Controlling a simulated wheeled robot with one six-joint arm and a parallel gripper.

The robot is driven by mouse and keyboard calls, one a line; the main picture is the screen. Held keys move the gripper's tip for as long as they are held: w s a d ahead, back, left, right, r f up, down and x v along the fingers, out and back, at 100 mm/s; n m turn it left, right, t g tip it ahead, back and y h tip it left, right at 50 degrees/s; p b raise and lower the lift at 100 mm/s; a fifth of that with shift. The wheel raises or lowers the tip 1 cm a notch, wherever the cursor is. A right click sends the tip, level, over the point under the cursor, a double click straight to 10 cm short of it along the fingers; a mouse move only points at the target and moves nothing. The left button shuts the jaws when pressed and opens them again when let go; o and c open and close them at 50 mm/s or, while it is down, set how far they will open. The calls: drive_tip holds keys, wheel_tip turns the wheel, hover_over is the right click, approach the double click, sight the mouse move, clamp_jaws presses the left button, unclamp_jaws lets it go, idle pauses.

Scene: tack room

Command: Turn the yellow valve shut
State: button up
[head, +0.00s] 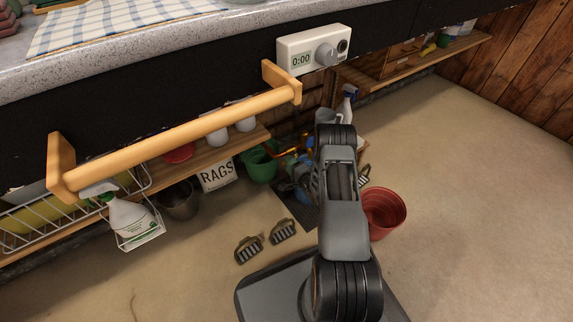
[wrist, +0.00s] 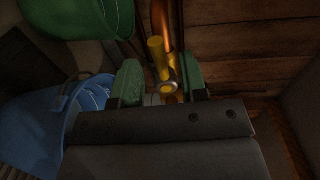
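The yellow valve (wrist: 157,52) shows in the wrist view as a stubby yellow handle with a round metal-coloured hub at its lower end, in front of a wooden wall. My gripper (wrist: 160,86) is open, with one green finger on each side of the valve's lower part. Gaps show between the fingers and the valve, and I see no clear contact. The lower part of the valve is hidden by my gripper body. In the head view my arm reaches down under the counter and covers most of this spot.
A blue bucket (wrist: 72,112) is close at the left of my gripper, with a green bucket (wrist: 95,20) above it. In the head view, a red bucket (head: 384,212) stands right of my arm and two brushes (head: 249,249) lie on the floor. A wooden rail (head: 180,132) fronts the counter.

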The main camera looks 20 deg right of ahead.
drive_tip(key=shift+b+x, duration=0.4)
drive_tip(key=shift+x, duration=1.1)
clamp_jaws()
